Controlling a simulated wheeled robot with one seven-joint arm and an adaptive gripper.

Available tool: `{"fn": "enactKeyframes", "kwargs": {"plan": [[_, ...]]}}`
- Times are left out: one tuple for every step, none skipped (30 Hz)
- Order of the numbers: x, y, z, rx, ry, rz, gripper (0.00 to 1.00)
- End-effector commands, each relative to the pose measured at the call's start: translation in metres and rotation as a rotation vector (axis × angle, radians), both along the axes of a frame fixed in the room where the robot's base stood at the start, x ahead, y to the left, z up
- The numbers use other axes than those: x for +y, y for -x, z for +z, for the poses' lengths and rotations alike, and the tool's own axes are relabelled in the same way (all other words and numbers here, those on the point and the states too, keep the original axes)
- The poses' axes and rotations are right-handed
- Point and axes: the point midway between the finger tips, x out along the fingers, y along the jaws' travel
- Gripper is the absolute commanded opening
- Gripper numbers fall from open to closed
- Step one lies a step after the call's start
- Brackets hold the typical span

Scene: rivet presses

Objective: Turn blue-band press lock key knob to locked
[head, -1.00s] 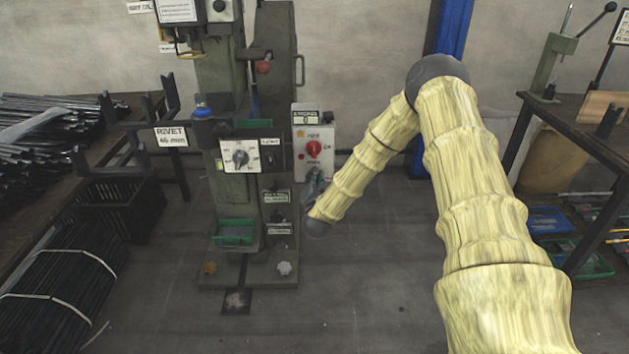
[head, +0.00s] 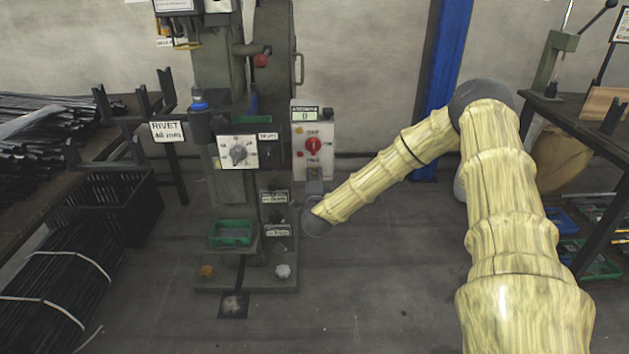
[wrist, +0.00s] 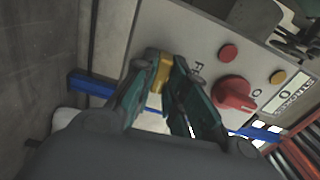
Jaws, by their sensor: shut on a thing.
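The grey control box (head: 312,150) is mounted on the right side of the press (head: 235,90). In the wrist view the box face (wrist: 190,35) is close and tilted. My gripper (wrist: 158,85) has its teal fingers closed on a small yellow knob (wrist: 158,68) by the box's edge.
A table (head: 590,130) stands at right. The floor in front is clear.

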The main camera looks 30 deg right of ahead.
Motion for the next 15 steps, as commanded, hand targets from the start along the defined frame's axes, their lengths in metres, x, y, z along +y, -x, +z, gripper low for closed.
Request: {"fn": "enactKeyframes", "kwargs": {"plan": [[-0.0015, 0.0014, -0.0036, -0.006, -0.015, -0.003, 0.00], [-0.0015, 0.0014, -0.0036, -0.012, -0.024, -0.003, 0.00], [-0.0015, 0.0014, -0.0034, -0.019, -0.036, -0.003, 0.00], [-0.0016, 0.0015, -0.0033, -0.023, -0.042, -0.003, 0.00], [-0.0016, 0.0014, -0.0032, -0.026, -0.048, -0.003, 0.00], [-0.0016, 0.0014, -0.0031, -0.031, -0.055, -0.003, 0.00], [-0.0016, 0.0014, -0.0029, -0.033, -0.059, -0.003, 0.00], [-0.0016, 0.0014, -0.0029, -0.035, -0.063, -0.003, 0.00], [-0.0016, 0.0014, -0.0028, -0.038, -0.067, -0.003, 0.00], [-0.0017, 0.0015, -0.0027, -0.039, -0.070, -0.003, 0.00], [-0.0017, 0.0015, -0.0026, -0.040, -0.071, -0.003, 0.00], [-0.0017, 0.0015, -0.0026, -0.041, -0.072, -0.003, 0.00], [-0.0017, 0.0015, -0.0026, -0.041, -0.073, -0.003, 0.00], [-0.0017, 0.0015, -0.0026, -0.042, -0.074, -0.003, 0.00], [-0.0017, 0.0015, -0.0026, -0.042, -0.074, -0.003, 0.00]]}}
